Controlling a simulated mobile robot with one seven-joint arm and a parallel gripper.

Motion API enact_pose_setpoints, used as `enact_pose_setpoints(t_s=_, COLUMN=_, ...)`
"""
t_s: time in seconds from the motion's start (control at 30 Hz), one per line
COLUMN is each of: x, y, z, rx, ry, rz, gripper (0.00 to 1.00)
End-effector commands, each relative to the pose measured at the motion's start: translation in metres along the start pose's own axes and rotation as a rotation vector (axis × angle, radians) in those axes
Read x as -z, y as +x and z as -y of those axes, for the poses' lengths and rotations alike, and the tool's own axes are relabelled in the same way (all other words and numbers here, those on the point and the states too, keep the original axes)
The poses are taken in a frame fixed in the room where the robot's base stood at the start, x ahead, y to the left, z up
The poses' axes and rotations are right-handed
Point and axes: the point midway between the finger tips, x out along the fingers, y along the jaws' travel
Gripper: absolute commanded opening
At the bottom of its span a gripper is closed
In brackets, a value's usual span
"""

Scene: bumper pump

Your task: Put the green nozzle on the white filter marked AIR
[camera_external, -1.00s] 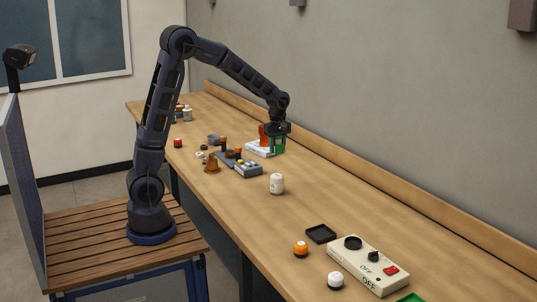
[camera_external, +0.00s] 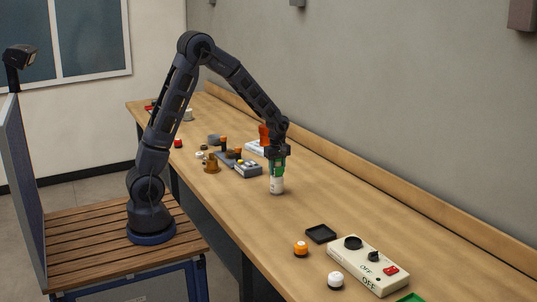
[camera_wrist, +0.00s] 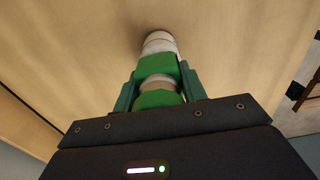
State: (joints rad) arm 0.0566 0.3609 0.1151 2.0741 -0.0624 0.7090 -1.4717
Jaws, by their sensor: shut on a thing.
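The white filter (camera_external: 277,187) stands upright on the bench, and any marking on it is too small to read. My gripper (camera_external: 277,164) points down directly above it. In the wrist view my gripper (camera_wrist: 160,88) is shut on the green nozzle (camera_wrist: 158,66), which has a beige band between green parts. The white filter (camera_wrist: 160,42) shows just beyond the nozzle's far end, roughly in line with it. I cannot tell whether nozzle and filter touch. In the external view the fingers mostly hide the nozzle.
An orange object (camera_external: 264,133) stands behind my gripper by a white block. A grey device (camera_external: 247,169) and an amber bell-shaped piece (camera_external: 211,164) are to the left. A black tray (camera_external: 321,234) and a control box (camera_external: 368,266) are at right front. Bench right of the filter is clear.

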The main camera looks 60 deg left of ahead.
Motion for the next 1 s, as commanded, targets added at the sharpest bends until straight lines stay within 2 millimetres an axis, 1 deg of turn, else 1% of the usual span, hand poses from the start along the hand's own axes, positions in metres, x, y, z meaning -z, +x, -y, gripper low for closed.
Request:
enact_pose_setpoints(t_s=0.23, x=0.000, y=0.003, z=0.000, rx=0.001, ry=0.000, rz=0.000, gripper=0.12)
enact_pose_setpoints(t_s=0.27, x=0.000, y=0.003, z=0.000, rx=0.001, ry=0.000, rz=0.000, gripper=0.47)
enact_pose_setpoints(t_s=0.33, x=0.000, y=0.003, z=0.000, rx=0.001, ry=0.000, rz=0.000, gripper=0.61)
enact_pose_setpoints(t_s=0.37, x=0.000, y=0.003, z=0.000, rx=0.001, ry=0.000, rz=0.000, gripper=0.63)
enact_pose_setpoints(t_s=0.63, x=0.000, y=0.002, z=0.000, rx=0.000, ry=0.000, rz=0.000, gripper=0.63)
enact_pose_setpoints(t_s=0.73, x=0.000, y=-0.003, z=0.000, rx=-0.001, ry=0.000, rz=0.000, gripper=0.63)
enact_pose_setpoints(t_s=0.87, x=-0.001, y=-0.018, z=0.000, rx=-0.002, ry=0.001, rz=0.000, gripper=0.63)
enact_pose_setpoints(t_s=1.0, x=-0.001, y=-0.045, z=-0.001, rx=-0.004, ry=0.001, rz=0.000, gripper=0.63)
